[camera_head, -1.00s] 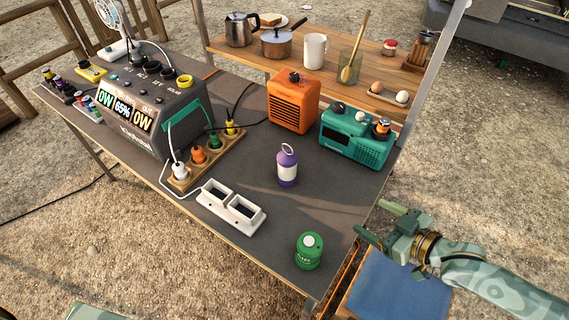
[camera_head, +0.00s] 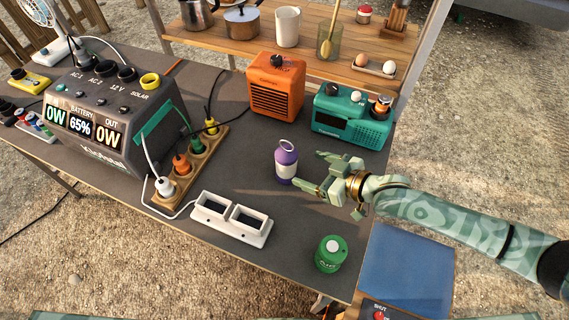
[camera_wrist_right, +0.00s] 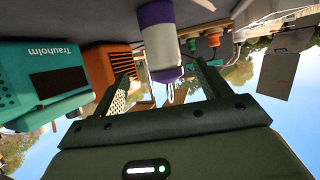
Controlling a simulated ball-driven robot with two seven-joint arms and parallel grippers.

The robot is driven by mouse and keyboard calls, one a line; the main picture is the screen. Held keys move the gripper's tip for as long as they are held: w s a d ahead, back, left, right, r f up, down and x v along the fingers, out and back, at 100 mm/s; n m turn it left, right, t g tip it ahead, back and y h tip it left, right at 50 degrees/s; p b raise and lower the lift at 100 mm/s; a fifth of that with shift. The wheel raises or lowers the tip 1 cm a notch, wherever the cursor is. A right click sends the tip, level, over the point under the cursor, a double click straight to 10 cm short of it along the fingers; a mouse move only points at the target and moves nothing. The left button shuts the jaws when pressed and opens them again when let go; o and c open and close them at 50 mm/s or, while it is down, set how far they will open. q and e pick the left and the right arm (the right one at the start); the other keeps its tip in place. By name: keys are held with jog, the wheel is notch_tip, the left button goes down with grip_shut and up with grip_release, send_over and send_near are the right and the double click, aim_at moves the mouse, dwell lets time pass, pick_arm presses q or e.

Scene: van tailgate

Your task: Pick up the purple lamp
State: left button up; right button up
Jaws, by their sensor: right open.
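The purple lamp (camera_head: 286,161) stands upright on the dark table, with a white band around its middle and a ring on top. My right gripper (camera_head: 309,170) is open, just right of the lamp, with its fingers pointing at it. In the right wrist view the lamp (camera_wrist_right: 158,45) shows upside down, ahead of and between the two open fingers (camera_wrist_right: 162,82). I cannot tell whether a finger touches it. My left gripper is not in view.
A green canister (camera_head: 330,254) stands near the front edge. A white two-slot holder (camera_head: 231,219) lies front left. A teal radio (camera_head: 352,118) and orange heater (camera_head: 276,86) stand behind. The power station (camera_head: 115,125) and wooden plug strip (camera_head: 190,165) are left.

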aim_at(296, 164)
jog(key=x, duration=0.3)
jog(key=shift+f+b, duration=0.1)
jog(key=shift+b, duration=0.25)
jog(key=b+x, duration=0.2)
jog(key=x, duration=0.3)
jog(key=shift+a, duration=0.45)
jog(key=c, duration=1.2)
